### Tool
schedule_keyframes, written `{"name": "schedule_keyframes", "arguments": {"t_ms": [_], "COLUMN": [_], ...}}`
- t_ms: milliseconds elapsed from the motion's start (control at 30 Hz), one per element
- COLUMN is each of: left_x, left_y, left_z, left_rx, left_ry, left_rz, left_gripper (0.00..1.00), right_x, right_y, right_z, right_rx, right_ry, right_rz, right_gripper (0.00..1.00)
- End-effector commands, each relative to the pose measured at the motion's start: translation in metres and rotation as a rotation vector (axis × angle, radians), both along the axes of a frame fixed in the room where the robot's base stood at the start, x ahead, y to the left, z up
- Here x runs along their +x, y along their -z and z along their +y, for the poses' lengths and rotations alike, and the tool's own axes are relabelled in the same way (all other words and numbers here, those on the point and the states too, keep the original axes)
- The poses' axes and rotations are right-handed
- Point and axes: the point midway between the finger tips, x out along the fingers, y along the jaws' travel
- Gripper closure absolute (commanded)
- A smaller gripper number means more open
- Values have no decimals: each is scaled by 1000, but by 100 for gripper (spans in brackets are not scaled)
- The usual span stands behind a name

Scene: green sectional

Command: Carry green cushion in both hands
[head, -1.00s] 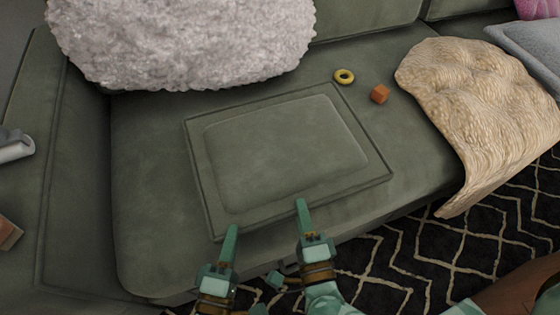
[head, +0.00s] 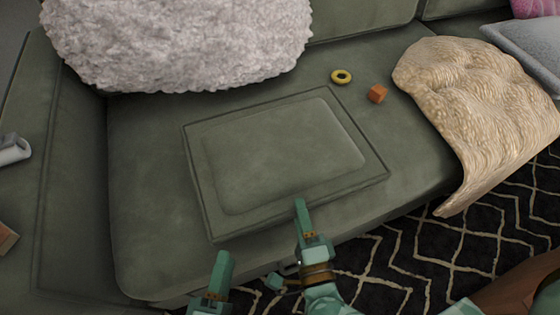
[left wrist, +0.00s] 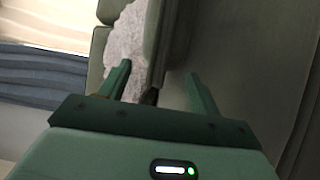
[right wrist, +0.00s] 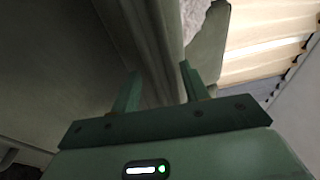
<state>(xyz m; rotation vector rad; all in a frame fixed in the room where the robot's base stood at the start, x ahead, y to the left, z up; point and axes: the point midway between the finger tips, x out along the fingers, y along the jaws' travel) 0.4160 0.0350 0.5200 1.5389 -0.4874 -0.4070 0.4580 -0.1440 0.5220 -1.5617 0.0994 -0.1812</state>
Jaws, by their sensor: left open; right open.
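The green cushion (head: 285,150) lies flat on the green sofa seat, with a raised middle and a flat border. My right gripper (head: 301,213) is open at the cushion's near edge; in the right wrist view its fingers (right wrist: 160,80) stand apart, and I cannot tell whether they touch the cushion. My left gripper (head: 223,262) is lower in the picture, short of the cushion's near left corner. In the left wrist view its fingers (left wrist: 158,75) are apart with a green edge beyond them. Neither gripper holds the cushion.
A fluffy grey pillow (head: 180,40) rests behind the cushion. A beige throw (head: 480,110) drapes over the seat at right. A black patterned rug (head: 480,240) covers the floor.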

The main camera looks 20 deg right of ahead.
Motion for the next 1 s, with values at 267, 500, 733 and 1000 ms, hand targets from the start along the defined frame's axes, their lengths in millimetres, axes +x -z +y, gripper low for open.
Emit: {"name": "schedule_keyframes", "arguments": {"t_ms": [267, 500, 733, 1000], "left_x": [-48, -59, -59, -59], "left_y": [3, 3, 2, 3], "left_z": [31, 38, 38, 38], "left_rx": [2, -1, -1, -1], "left_ry": [2, 0, 0, 0], "left_rz": [1, -1, -1, -1], "left_gripper": [37, 37, 37, 37], "right_x": [0, 0, 0, 0], "right_y": [0, 0, 0, 0], "right_z": [0, 0, 0, 0], "right_rx": [0, 0, 0, 0], "right_ry": [0, 0, 0, 0], "right_rz": [0, 0, 0, 0], "right_gripper": [55, 55, 38, 37]}}
